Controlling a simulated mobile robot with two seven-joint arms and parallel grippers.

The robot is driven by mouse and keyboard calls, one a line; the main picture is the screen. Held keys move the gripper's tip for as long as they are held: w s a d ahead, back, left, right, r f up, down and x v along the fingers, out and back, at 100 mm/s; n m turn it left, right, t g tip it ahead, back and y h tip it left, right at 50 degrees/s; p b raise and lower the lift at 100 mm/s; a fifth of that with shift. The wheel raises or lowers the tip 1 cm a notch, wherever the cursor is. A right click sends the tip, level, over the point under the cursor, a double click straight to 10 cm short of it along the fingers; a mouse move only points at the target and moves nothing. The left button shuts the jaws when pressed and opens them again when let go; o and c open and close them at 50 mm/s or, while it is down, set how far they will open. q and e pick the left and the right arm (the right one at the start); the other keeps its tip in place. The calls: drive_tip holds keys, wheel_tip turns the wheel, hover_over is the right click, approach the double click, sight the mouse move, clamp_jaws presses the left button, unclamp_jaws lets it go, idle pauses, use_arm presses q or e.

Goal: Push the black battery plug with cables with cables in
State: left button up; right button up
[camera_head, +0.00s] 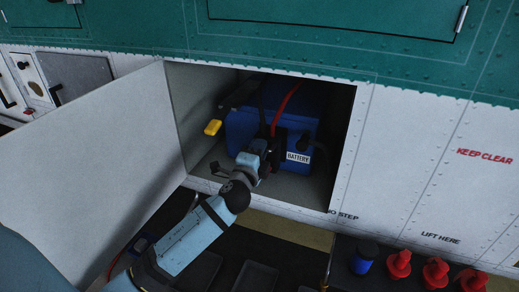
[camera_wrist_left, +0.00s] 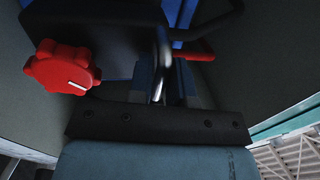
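The blue battery (camera_head: 308,113), with a white "BATTERY" label, sits inside the open bay. A black plug (camera_head: 279,143) is at its front, with a red cable (camera_head: 286,100) rising from behind it. My left gripper (camera_head: 264,158) reaches into the bay close to the plug, and its tips are partly hidden. In the left wrist view a black block with a red knob (camera_wrist_left: 63,70), likely the plug, fills the upper left. My left fingers (camera_wrist_left: 165,82) are beside this block with a narrow shiny bar between them. I cannot tell whether they grip it. My right gripper is not in view.
The bay door (camera_head: 85,160) stands open on the left. A yellow handle (camera_head: 212,127) is at the bay's left side. The bay's edges are close around my left arm. Red caps (camera_head: 399,264) and a blue-and-black container (camera_head: 364,258) stand at the lower right.

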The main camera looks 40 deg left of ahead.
use_arm(q)
clamp_jaws()
drive_tip(key=shift+f+x, duration=0.15)
drive_tip(key=shift+x, duration=0.7)
drive_tip(key=shift+f+x, duration=0.15)
drive_tip(key=shift+x, duration=0.7)
drive_tip(key=shift+s+a+r, duration=0.1)
drive_tip(key=shift+o, duration=0.3)
unclamp_jaws()
drive_tip(key=o, duration=0.4)
drive_tip(key=shift+w, duration=0.2)
